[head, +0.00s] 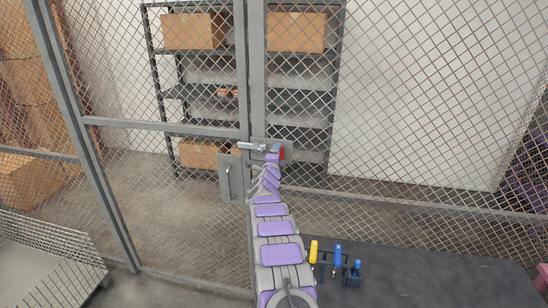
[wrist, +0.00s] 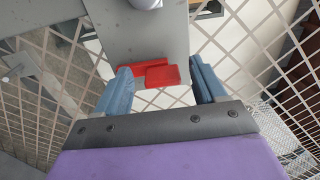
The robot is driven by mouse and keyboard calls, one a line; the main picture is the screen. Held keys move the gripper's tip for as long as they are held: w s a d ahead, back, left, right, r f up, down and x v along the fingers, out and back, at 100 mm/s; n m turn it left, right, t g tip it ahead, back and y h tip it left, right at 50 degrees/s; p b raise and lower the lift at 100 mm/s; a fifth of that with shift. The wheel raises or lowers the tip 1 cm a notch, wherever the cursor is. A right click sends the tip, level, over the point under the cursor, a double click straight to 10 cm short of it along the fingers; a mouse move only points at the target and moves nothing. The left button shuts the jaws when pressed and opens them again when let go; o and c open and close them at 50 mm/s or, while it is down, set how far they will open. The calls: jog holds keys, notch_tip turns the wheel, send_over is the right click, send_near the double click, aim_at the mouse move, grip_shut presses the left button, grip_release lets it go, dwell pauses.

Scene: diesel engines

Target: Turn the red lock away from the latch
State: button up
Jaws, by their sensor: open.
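The red lock (head: 282,153) is a small red piece at the latch plate on the mesh gate, mostly behind my gripper in the head view. In the wrist view the red lock (wrist: 163,75) shows as two red blocks at the lower edge of a grey plate (wrist: 140,35). The silver latch (head: 251,147) lies across the gate post in the head view. My gripper (head: 273,154) is at the latch plate. In the wrist view my gripper (wrist: 160,82) is open, with one blue finger on each side of the red lock. I cannot tell whether either finger touches it.
Wire mesh fencing (head: 420,130) with grey posts surrounds the latch. A grey box (head: 232,178) is on the gate below it. Shelves with cardboard boxes (head: 193,31) stand behind the mesh. A wire cart (head: 45,250) is at lower left, and a dark surface with tools (head: 430,275) is at lower right.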

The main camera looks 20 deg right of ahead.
jog(key=b+v, duration=0.3)
jog(key=v, duration=1.4)
jog(key=shift+a, duration=0.3)
jog(key=shift+s+f, duration=0.1)
